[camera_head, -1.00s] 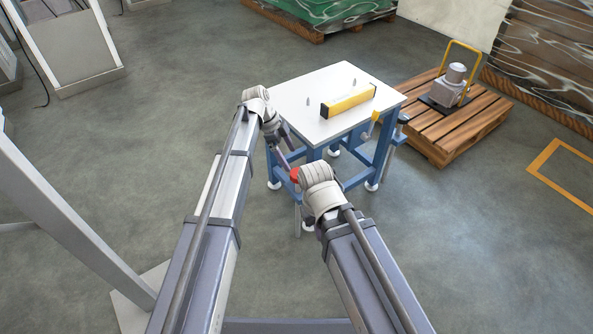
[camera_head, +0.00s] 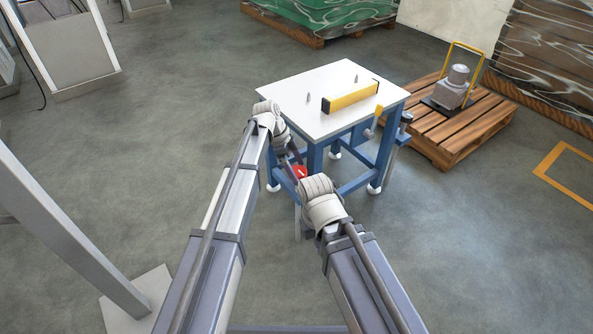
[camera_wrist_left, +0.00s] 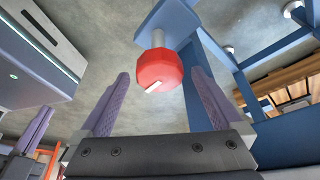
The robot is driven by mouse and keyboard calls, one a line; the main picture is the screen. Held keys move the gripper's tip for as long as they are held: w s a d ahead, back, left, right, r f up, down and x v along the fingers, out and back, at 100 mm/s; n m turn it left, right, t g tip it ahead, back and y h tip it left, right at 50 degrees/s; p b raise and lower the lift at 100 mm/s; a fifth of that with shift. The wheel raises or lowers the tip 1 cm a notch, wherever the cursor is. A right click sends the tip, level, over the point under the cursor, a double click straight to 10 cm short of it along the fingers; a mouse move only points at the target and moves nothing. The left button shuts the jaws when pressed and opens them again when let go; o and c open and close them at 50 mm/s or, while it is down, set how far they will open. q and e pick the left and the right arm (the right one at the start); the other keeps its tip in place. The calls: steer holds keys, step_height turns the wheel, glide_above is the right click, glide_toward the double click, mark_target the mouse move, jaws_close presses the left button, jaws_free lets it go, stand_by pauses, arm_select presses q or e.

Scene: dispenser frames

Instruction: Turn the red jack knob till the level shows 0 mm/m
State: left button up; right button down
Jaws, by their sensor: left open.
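The red jack knob (camera_head: 300,172) is below the near corner of the white-topped table (camera_head: 290,92). In the left wrist view the knob (camera_wrist_left: 158,72) is faceted, carries a white mark and hangs under a pale shaft. My left gripper (camera_head: 293,160) is open. Its two purple fingers (camera_wrist_left: 160,80) are on either side of the knob, with gaps visible on both sides. The yellow level (camera_head: 350,97) lies on the table top; its reading is too small to make out. My right gripper is hidden behind its wrist in the head view; purple fingers (camera_wrist_left: 36,128) at lower left may be its own.
Small grey pegs (camera_head: 308,98) stand on the table top near the level. The blue table legs (camera_head: 315,160) are close to my left gripper. A wooden pallet (camera_head: 465,125) with a grey machine (camera_head: 452,88) is at right. Open floor lies around.

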arm_select(q)
steer(key=c, duration=1.3)
steer(key=shift+n, duration=0.3)
steer(key=n, duration=0.1)
steer(key=n+t, duration=0.1)
steer(key=n, duration=0.2)
steer(key=shift+s+t, duration=0.3)
steer(key=shift+t, duration=0.1)
steer(key=n+t, duration=0.1)
steer(key=n, duration=0.2)
steer(key=n+t+y, duration=0.1)
steer(key=n, duration=0.1)
steer(key=shift+s+n, duration=0.1)
steer(key=shift+n, duration=0.3)
steer(key=n+y, duration=0.1)
steer(key=n, duration=0.1)
steer(key=n+t, duration=0.1)
steer(key=n, duration=0.1)
steer(key=shift+d+n+y, duration=0.2)
steer(key=shift+n+y, duration=0.1)
steer(key=shift+y, duration=0.1)
steer(key=n+y, duration=0.1)
steer(key=n, duration=0.3)
steer(key=shift+d+n+y, duration=0.1)
steer(key=shift+n+y, duration=0.2)
steer(key=shift+y, duration=0.1)
